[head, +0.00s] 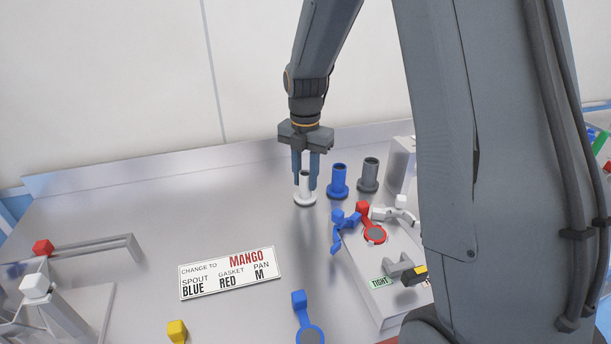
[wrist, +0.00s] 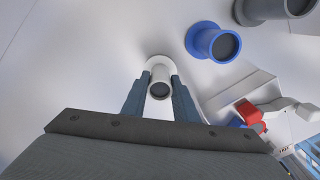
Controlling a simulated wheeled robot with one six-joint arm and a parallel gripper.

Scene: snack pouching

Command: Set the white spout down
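The white spout (head: 305,198) is upright, with its round flange at the bottom, at or just above the steel table; I cannot tell if it touches. My gripper (head: 306,172) points down from above with one finger on each side of the spout's tube, shut on it. In the wrist view the white spout (wrist: 159,82) sits between the two fingertips (wrist: 160,88), its open top facing the camera. The fingers hide part of the tube's sides.
A blue spout (head: 338,181) and a grey spout (head: 369,175) stand to the right. A machine with a red-handled part (head: 373,234) and blue clamp is front right. A sign (head: 228,273) reads MANGO, spout blue, gasket red, pan M. The table left of the gripper is clear.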

